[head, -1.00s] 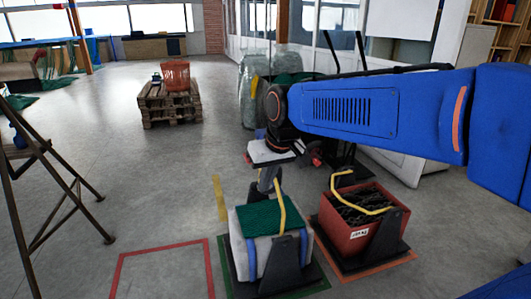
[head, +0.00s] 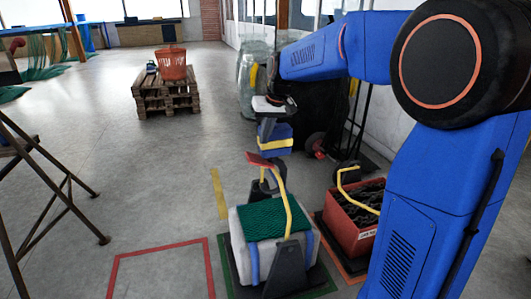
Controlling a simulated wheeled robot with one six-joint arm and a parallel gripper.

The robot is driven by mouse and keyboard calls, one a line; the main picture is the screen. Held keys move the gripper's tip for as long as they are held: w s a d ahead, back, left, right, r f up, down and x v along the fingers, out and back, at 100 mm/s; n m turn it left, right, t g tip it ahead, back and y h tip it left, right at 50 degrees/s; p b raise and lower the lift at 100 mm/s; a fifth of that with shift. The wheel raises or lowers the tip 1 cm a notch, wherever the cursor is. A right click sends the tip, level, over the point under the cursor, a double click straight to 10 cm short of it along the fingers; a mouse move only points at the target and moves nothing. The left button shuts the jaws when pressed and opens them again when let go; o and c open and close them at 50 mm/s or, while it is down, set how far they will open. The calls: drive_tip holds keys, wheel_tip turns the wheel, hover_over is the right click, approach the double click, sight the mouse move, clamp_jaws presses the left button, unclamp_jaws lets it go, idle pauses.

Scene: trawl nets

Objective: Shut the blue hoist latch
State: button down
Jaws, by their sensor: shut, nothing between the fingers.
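My gripper (head: 267,134) hangs straight down from the arm, fingers together and empty, above the back of the white crate (head: 290,251). This crate has blue straps and holds a green net (head: 262,220). A yellow bar (head: 284,200) rises from a dark bracket (head: 287,268) at its front and slopes up and back. A dark post with a small red plate (head: 259,160) stands behind the crate, just below my gripper. I cannot tell whether they touch. A blue latch is not clearly distinguishable; its catch is too small to make out.
A red crate (head: 345,229) with dark net and another yellow bar (head: 347,178) stands to the right, partly behind my arm. A pallet (head: 165,98) bears an orange basket (head: 172,64).

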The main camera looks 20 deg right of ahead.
sight(256, 162)
drive_tip(key=shift+w+d+f, duration=0.1)
drive_tip(key=shift+w+d, duration=0.1)
drive_tip(key=shift+w, duration=0.25)
drive_tip(key=x, duration=1)
drive_tip(key=shift+a, duration=0.15)
idle(0.3)
drive_tip(key=shift+a+f+h, duration=0.15)
drive_tip(key=shift+h, duration=0.15)
